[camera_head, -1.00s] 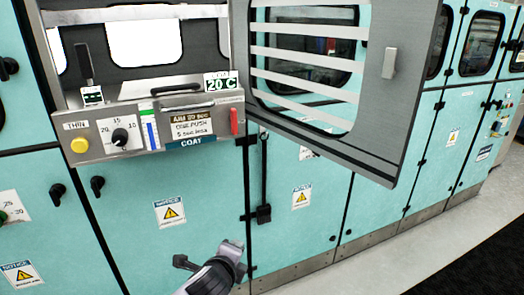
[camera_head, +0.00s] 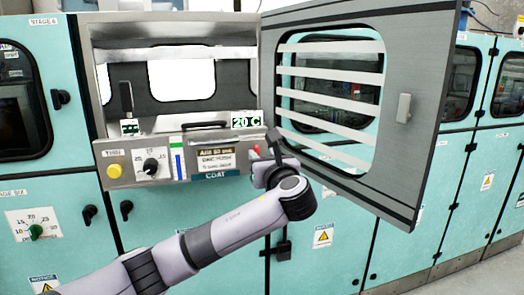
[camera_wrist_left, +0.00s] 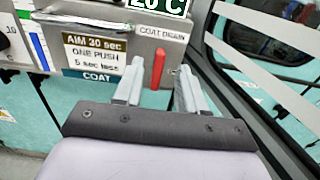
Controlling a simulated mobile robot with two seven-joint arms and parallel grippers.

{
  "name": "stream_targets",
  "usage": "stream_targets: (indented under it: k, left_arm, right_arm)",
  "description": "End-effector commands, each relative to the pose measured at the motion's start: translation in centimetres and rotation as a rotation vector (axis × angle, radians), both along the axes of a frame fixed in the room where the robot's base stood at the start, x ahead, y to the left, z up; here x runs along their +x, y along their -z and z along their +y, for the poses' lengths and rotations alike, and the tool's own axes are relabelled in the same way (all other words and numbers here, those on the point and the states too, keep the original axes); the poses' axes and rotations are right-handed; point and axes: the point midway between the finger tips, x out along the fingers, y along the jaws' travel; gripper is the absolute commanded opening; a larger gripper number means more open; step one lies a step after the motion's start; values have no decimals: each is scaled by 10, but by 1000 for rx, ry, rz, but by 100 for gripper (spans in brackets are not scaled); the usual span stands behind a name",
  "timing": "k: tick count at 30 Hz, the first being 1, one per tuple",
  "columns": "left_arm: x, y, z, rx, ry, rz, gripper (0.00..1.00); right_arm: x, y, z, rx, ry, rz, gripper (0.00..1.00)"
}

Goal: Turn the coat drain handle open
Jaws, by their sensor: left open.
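The coat drain handle is a short red upright lever (camera_wrist_left: 158,68) under the words COAT DRAIN on the grey panel (camera_wrist_left: 95,20). In the head view only a bit of the red handle (camera_head: 256,151) shows beside my left gripper (camera_head: 269,150), at the panel's right end. In the wrist view my left gripper (camera_wrist_left: 157,88) is open. Its two pale fingers point at the panel, and the handle appears between them, nearer the left finger. I cannot tell whether they touch it or how deep they reach.
A grey door with a slatted window (camera_head: 425,150) stands open just right of my gripper. The panel also carries a yellow button (camera_head: 114,171), a black knob (camera_head: 151,166) and a COAT label (camera_head: 216,175). Teal cabinets (camera_head: 60,150) line both sides.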

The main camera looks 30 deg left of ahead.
Motion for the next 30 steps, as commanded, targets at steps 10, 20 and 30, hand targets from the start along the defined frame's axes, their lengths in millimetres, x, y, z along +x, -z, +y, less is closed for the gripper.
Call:
stream_targets:
  k: [10, 20, 30]
  left_arm:
    - [28, -1, 33, -2, -1, -1, 40]
    - [31, 0, 36, -3, 2, -2, 40]
    - [31, 1, 36, -4, 2, -2, 0]
  right_arm:
    - [0, -8, 0, 0, 0, 0, 43]
    - [0, -8, 0, 0, 0, 0, 43]
    - [0, -8, 0, 0, 0, 0, 43]
